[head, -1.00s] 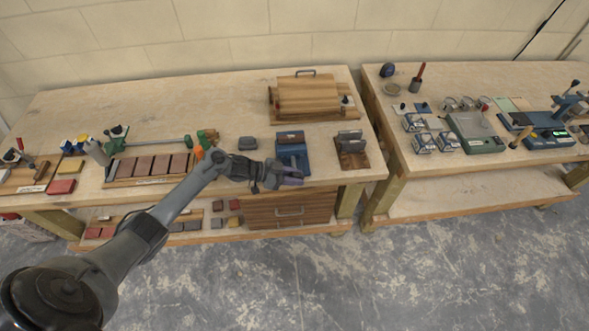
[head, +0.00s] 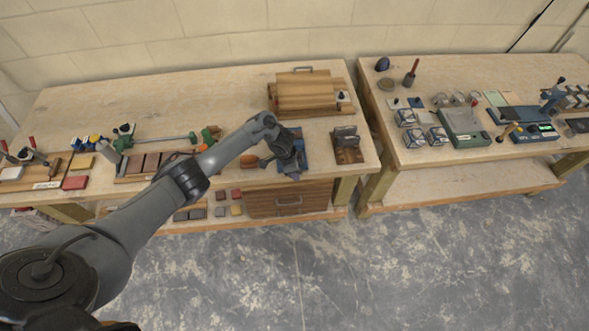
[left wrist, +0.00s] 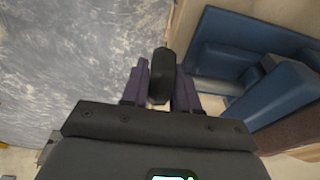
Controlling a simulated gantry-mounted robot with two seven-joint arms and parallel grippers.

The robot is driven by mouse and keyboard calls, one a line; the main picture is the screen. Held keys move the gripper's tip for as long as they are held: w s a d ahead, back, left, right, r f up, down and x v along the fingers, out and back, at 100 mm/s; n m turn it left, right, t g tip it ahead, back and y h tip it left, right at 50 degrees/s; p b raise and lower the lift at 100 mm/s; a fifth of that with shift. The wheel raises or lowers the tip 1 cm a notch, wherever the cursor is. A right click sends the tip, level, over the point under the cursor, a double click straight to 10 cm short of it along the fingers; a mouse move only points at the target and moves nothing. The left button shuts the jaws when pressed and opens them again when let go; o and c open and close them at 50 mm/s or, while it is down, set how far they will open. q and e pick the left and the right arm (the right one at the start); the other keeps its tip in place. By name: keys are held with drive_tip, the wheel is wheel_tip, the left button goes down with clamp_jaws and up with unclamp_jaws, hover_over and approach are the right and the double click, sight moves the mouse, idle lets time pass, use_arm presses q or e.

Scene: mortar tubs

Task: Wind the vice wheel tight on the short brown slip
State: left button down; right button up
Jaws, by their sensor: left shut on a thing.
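The blue vice (head: 308,150) is at the front edge of the left bench, mostly hidden behind my left arm. In the left wrist view its blue body and jaws (left wrist: 275,95) fill the right side. My left gripper (head: 292,168) is at the vice's front. In the left wrist view its purple fingers (left wrist: 160,85) are shut on a black rounded part, apparently the vice wheel (left wrist: 160,72) seen edge-on. A brown surface (left wrist: 297,135) shows beside the blue jaw; I cannot tell whether it is the short brown slip. My right gripper is out of view.
A dark block on a wooden base (head: 346,145) stands right of the vice. A wooden rack (head: 305,95) is behind it. A green clamp (head: 165,138) and several brown blocks lie left. A second bench (head: 450,175) stands right, across a gap.

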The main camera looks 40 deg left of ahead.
use_arm(q)
drive_tip(key=shift+w+d+f+g+y+b, duration=0.15)
drive_tip(key=shift+d+g+y+b, duration=0.1)
drive_tip(key=shift+g+y+b, duration=1.35)
drive_tip(key=shift+g+b, duration=0.1)
drive_tip(key=shift+b, duration=0.4)
drive_tip(key=c, duration=1.1)
unclamp_jaws()
drive_tip(key=shift+o, duration=0.8)
drive_tip(key=shift+s+d, duration=0.1)
drive_tip(key=shift+s, duration=0.15)
drive_tip(key=shift+w, duration=0.1)
